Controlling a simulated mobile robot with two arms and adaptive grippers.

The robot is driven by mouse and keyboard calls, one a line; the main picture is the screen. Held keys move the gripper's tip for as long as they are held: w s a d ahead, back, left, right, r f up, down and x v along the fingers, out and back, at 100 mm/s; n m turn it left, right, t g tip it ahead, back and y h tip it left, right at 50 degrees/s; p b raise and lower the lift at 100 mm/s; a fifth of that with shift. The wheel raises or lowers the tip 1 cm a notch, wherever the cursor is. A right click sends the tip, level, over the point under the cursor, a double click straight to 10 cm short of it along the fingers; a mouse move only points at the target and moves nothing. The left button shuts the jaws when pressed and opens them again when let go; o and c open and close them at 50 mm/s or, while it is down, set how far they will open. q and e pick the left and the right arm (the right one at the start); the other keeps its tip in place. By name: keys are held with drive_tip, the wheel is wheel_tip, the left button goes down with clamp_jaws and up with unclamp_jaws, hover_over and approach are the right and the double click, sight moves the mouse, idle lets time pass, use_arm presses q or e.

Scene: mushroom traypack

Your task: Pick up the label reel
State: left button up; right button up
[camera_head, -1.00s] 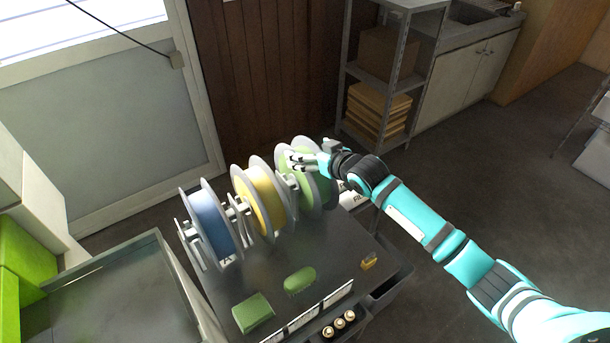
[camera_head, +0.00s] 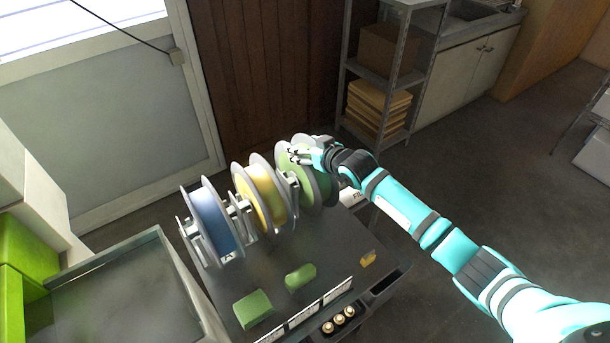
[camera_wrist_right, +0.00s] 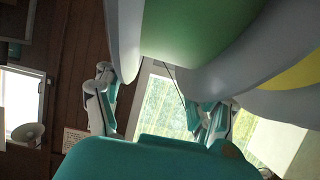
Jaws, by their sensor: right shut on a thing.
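Three label reels with pale grey flanges stand in a row on the dark cart top: a blue reel (camera_head: 211,221), a yellow reel (camera_head: 263,197) and a green reel (camera_head: 316,179). My right gripper (camera_head: 298,154) is at the upper part of the green reel and shut on it. In the right wrist view, the green reel (camera_wrist_right: 190,28) fills the top, with my right gripper's fingers (camera_wrist_right: 155,108) on either side of its lower edge. Part of the yellow reel (camera_wrist_right: 300,72) shows at the right. The exact finger contact is partly hidden. My left gripper is out of view.
On the cart top (camera_head: 232,284) lie a green block (camera_head: 252,309), a smaller green piece (camera_head: 300,276) and a small yellow piece (camera_head: 368,259). A grey tray (camera_head: 120,295) stands at left. A metal shelf (camera_head: 400,60) with boxes stands behind.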

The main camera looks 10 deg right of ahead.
drive_tip(key=shift+r, duration=0.1)
drive_tip(key=c, duration=0.4)
drive_tip(key=shift+o, duration=0.2)
